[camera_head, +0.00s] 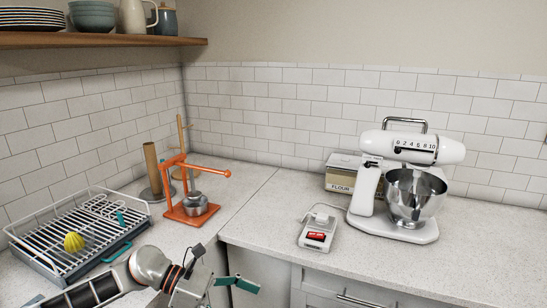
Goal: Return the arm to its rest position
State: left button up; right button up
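My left gripper (237,283) is at the bottom of the head view, on an arm that comes in from the lower left. Its teal fingertips point right, in front of the counter's front edge and the grey cabinet fronts. I see nothing held between the fingers, but their spacing is hard to read from this angle. The gripper is apart from the objects on the counter. My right gripper is not in view.
A dish rack (50,262) with a yellow item (73,241) stands left, near my arm. An orange press (190,205) stands in the corner. A small device with a red face (316,237), flour box (345,187) and stand mixer (372,190) are right. The counter's middle is clear.

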pick_arm(q)
jog(key=s+d+r+n+t+h, duration=0.2)
jog(key=d+n+t+h, duration=0.3)
jog(key=n, duration=0.4)
jog(key=w+a+f+n+t+y, duration=0.1)
jog(key=a+f+n+t+y, duration=0.4)
jog(key=n, duration=0.8)
jog(key=a+f+n+t+y, duration=0.4)
jog(key=f+n+t, duration=0.25)
jog(key=n, duration=0.65)
jog(key=s+a+f+n+g+y, duration=0.2)
jog(key=s+a+f+n+y, duration=0.1)
jog(key=s+a+f+n, duration=0.3)
jog(key=s+a+f+n+g+y, duration=0.3)
jog(key=s+a+f+n, duration=0.4)
jog(key=s+f, duration=0.3)
notch_tip(320, 180, down, 2)
jog(key=shift+s+f+n+y, duration=0.1)
jog(key=shift+s+n+y, duration=0.2)
jog(key=shift+n+y, duration=0.3)
